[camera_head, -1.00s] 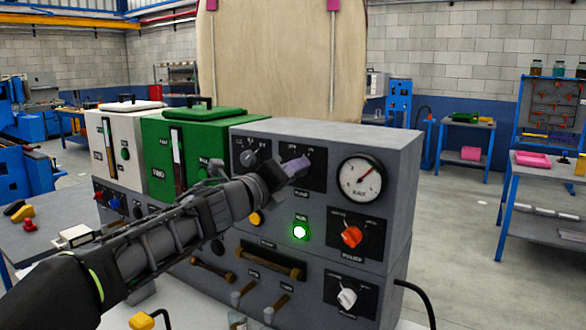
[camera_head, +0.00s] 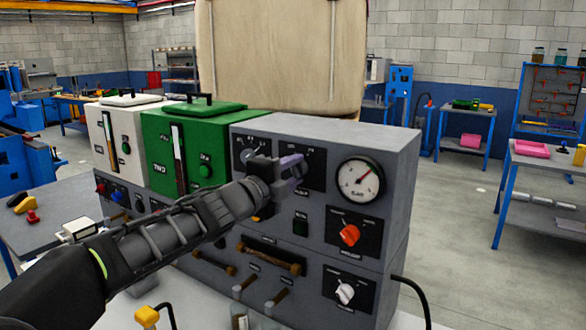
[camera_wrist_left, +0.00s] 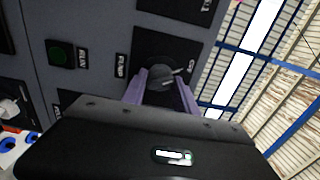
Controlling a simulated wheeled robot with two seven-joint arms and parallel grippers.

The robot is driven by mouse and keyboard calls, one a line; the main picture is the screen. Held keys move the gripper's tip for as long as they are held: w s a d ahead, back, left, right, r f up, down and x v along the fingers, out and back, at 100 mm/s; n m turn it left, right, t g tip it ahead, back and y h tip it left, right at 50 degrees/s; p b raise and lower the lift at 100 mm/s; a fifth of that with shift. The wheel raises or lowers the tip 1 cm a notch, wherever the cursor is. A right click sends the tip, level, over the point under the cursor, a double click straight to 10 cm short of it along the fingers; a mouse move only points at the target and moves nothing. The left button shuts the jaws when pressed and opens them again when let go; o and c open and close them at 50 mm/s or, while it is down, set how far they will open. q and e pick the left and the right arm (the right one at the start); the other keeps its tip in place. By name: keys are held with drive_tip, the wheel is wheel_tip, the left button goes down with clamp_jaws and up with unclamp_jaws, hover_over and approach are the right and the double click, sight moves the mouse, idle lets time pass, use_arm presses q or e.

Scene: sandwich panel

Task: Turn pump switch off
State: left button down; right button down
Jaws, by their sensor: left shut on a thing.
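The pump switch is a dark rotary knob (camera_wrist_left: 160,77) on a black plate, labelled PUMP, high on the grey control panel (camera_head: 318,222). The knob is mostly hidden behind my gripper in the head view. My left gripper (camera_head: 293,168) is at that plate, left of the round gauge. In the left wrist view its two purple fingers (camera_wrist_left: 162,90) are on either side of the knob, shut on it. The green lamp (camera_head: 300,226) below the switch is dark; it also shows unlit in the wrist view (camera_wrist_left: 60,53). My right gripper is not in view.
Close by are a pressure gauge (camera_head: 361,178), an orange knob (camera_head: 349,235) and a white knob (camera_head: 345,292). Another knob (camera_head: 250,155) sits left of the switch. A brown handle (camera_head: 270,256) crosses the lower front. Green (camera_head: 175,150) and white (camera_head: 122,143) cabinets stand at left.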

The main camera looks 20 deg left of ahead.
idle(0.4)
use_arm(q)
drive_tip(key=c, duration=0.9)
unclamp_jaws()
drive_tip(key=shift+c, duration=0.2)
drive_tip(key=s+a, duration=0.1)
drive_tip(key=s, duration=0.6)
drive_tip(key=shift+s, duration=0.4)
